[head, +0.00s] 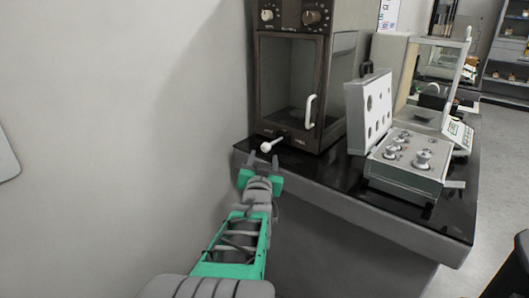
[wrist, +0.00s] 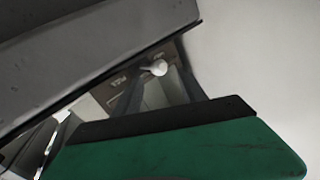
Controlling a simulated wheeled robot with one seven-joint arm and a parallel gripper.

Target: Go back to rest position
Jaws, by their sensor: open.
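My gripper (head: 264,158) is at the table's left front corner in the head view, its arm reaching up from the bottom. Its two dark fingers are apart, with nothing held between them. A small white knob (head: 268,146) shows just beyond the fingertips, at the foot of the brown oven. In the wrist view my gripper (wrist: 158,85) points toward the same white knob (wrist: 154,68), which appears between the fingers on a labelled brown panel. I cannot tell the exact gap between fingers and knob.
The brown oven (head: 289,75) has a white door handle (head: 310,111) and its door looks shut. The black table (head: 330,178) also bears an open weight box (head: 407,165) and a balance (head: 457,132). A bare wall (head: 120,100) lies close on the left. Grey floor shows at right.

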